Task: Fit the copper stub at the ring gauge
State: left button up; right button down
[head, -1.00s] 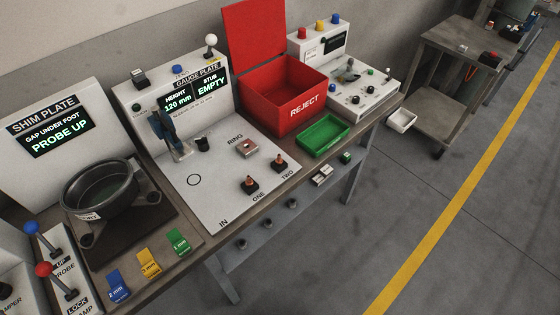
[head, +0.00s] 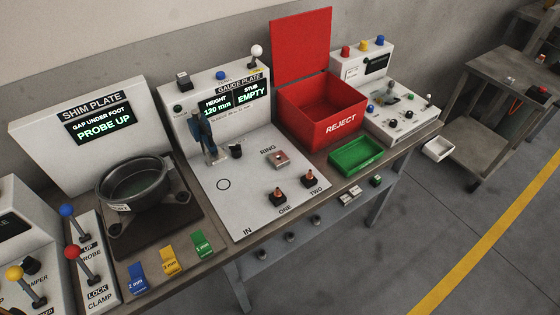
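The ring gauge (head: 281,158) is a small square metal block with a reddish centre, on the white gauge plate (head: 240,205) beside the word RING. Two small dark holders with reddish-copper tops stand in front of it: one at ONE (head: 278,195) and one at TWO (head: 307,182). I cannot tell at this size which copper part is the stub. Neither of my grippers is in view.
A red REJECT bin (head: 327,133) with its lid raised and a green tray (head: 355,154) stand right of the plate. The shim plate (head: 95,117) with a dark round pot (head: 136,182), coloured shims (head: 170,261) and levers (head: 75,252) are at left. The plate's front left is clear.

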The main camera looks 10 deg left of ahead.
aim_at(309, 176)
jog(key=i+l+u, duration=0.1)
jog(key=l, duration=0.6)
jog(key=i+l+u, duration=0.15)
jog(key=l, duration=0.55)
jog(key=l+u, duration=0.1)
jog(key=l, duration=0.65)
jog(key=i, duration=0.05)
